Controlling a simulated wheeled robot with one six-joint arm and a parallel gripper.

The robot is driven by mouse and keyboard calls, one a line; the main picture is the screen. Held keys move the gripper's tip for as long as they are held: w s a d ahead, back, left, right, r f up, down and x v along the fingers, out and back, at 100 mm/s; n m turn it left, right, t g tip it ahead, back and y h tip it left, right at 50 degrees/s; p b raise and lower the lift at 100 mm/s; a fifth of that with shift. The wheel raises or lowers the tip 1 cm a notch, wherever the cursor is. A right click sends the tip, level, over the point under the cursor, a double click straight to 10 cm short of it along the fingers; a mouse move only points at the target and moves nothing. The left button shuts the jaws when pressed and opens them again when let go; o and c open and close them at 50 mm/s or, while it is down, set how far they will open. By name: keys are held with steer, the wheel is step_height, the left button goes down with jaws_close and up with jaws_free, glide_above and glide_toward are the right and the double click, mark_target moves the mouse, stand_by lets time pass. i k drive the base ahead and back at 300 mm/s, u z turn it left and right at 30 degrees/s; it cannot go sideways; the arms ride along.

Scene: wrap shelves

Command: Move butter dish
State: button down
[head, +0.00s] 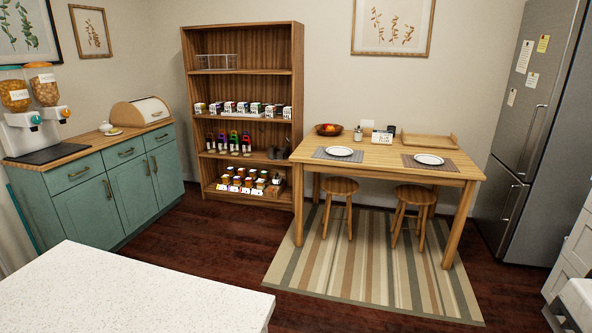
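No butter dish can be made out for certain in the head view. A small white pot (105,127) stands on the wooden top of the green sideboard (92,150) at the left. Close by it is a small pale dish (114,132) with something yellowish on it, too small to tell what. My gripper is not in view.
A bread box (140,111) and cereal dispensers (30,110) flank these. A stocked wooden bookcase (243,88) stands behind. The dining table (385,158) holds two plates, a bowl and a tray (430,141). A white counter (150,290) fills the near left. Dark floor is open between.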

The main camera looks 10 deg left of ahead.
mark_target(113, 131)
steer(key=i, duration=3.8)
steer(key=u, duration=2.3)
steer(key=i, duration=4.45)
steer(key=z, duration=0.05)
